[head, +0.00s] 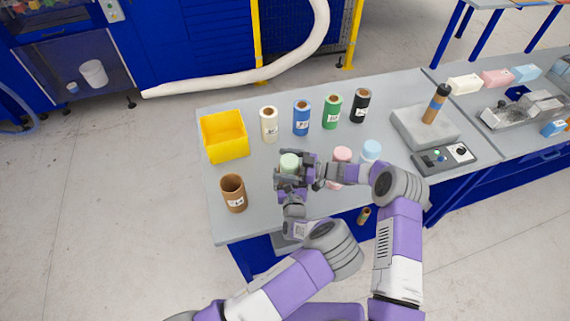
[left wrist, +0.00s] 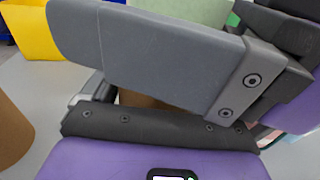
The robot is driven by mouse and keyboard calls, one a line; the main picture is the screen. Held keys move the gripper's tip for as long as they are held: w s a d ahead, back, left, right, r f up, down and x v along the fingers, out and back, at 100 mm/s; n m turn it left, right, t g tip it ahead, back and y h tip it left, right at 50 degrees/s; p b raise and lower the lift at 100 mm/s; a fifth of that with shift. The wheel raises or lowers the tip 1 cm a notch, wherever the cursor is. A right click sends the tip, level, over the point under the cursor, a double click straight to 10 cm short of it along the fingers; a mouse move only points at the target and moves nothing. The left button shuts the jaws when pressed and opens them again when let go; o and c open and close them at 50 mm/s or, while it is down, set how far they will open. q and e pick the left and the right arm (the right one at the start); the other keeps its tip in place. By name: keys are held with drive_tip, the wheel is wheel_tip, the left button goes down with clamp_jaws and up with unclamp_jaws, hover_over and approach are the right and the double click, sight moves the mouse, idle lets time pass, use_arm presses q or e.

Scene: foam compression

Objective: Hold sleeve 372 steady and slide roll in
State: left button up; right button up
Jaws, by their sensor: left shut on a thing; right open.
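My left gripper (head: 291,184) is shut on a brown sleeve (left wrist: 140,99), which is mostly hidden behind its finger in the left wrist view. A pale green foam roll (head: 290,162) shows at the top of the sleeve; it also shows in the left wrist view (left wrist: 185,10). How deep the roll sits is hidden. My right gripper (head: 309,164) is open, close beside the green roll; I cannot tell if it touches. Another brown sleeve (head: 233,194) with a white label stands upright at the left front. The number 372 cannot be read on either sleeve.
A yellow bin (head: 224,137) stands at the back left. White (head: 269,124), blue (head: 302,118), green (head: 332,111) and black (head: 361,105) labelled cylinders line the back. Pink (head: 342,154) and light blue (head: 371,150) rolls stand near my right arm. A grey device (head: 408,128) stands right.

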drive_tip(key=s+d+r, duration=0.1)
drive_tip(key=d+r, duration=0.2)
drive_tip(key=d, duration=0.4)
idle(1.0)
use_arm(q)
drive_tip(key=o, duration=0.8)
drive_tip(key=shift+o, duration=0.2)
